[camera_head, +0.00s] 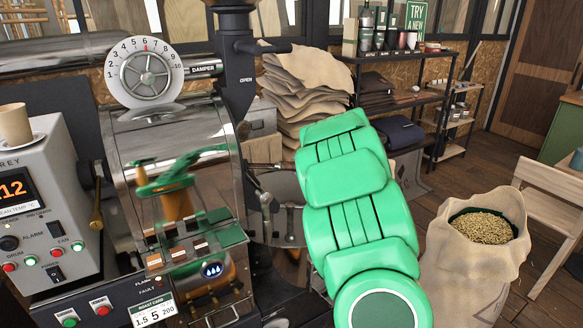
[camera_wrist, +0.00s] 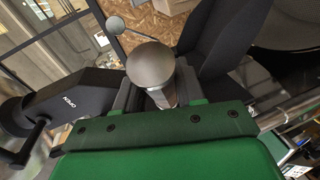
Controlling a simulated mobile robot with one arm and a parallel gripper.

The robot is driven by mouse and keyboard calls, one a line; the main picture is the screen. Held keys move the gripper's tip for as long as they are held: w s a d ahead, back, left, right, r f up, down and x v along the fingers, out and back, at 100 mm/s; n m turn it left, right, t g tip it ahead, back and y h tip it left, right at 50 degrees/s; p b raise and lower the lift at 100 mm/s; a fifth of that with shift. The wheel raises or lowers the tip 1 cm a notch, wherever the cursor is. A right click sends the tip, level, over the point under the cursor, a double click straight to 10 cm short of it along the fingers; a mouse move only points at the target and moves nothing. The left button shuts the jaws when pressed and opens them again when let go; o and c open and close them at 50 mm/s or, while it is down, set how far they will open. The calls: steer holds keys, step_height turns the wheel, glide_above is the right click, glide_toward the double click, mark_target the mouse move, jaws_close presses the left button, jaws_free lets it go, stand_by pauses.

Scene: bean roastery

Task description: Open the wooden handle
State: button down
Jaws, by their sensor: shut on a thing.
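In the wrist view, my gripper (camera_wrist: 157,92) has one dark finger on each side of a short round-ended handle (camera_wrist: 152,64) and is shut on it. The handle's rounded end looks grey-brown and points away from the green gripper body; its wood grain cannot be made out. A dark part marked OPEN (camera_wrist: 68,103) lies to the left of the fingers. In the camera_head view, the roaster's black column with an OPEN label (camera_head: 246,80) stands left of my green arm. My fingers and the gripped handle are hidden there.
The roaster's shiny drum front (camera_head: 160,140) and damper dial (camera_head: 146,75) stand at left, beside a grey control box (camera_head: 35,185). Stacked sacks (camera_head: 310,85) and a dark shelf (camera_head: 400,100) are behind my arm. An open bean sack (camera_head: 465,265) stands at right.

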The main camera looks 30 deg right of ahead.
steer(key=c, duration=0.8)
jaws_free()
steer(key=shift+s, duration=0.1)
steer(key=shift+v, duration=3.85)
